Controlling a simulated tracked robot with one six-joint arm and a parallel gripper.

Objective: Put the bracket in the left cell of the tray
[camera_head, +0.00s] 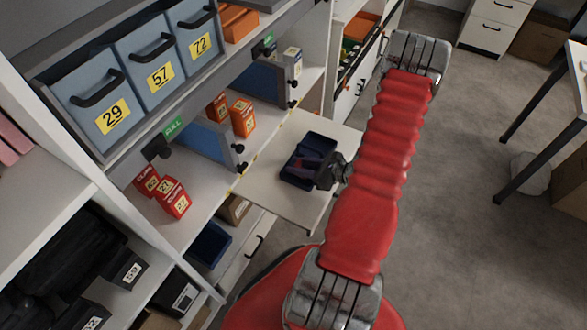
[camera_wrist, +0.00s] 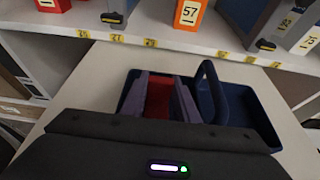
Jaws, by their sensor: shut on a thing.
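The dark blue tray (camera_head: 318,139) lies on the pale pull-out board, and it also shows in the wrist view (camera_wrist: 240,106) with a raised dark blue handle at its middle. My gripper (camera_head: 314,168) is low over the tray. In the wrist view my gripper (camera_wrist: 162,98) has its two purplish fingers around a red piece, the bracket (camera_wrist: 159,95), and is shut on it. The fingers and bracket are at the tray's left cell, left of the handle. The right cell looks empty. The bracket's underside is hidden, so I cannot tell whether it touches the tray floor.
The pale board (camera_head: 267,190) has free room around the tray. Behind it, the shelf holds orange-red boxes (camera_head: 242,118) and blue bins. More red boxes (camera_head: 172,198) stand at the left. Grey floor (camera_head: 470,190) is open at the right.

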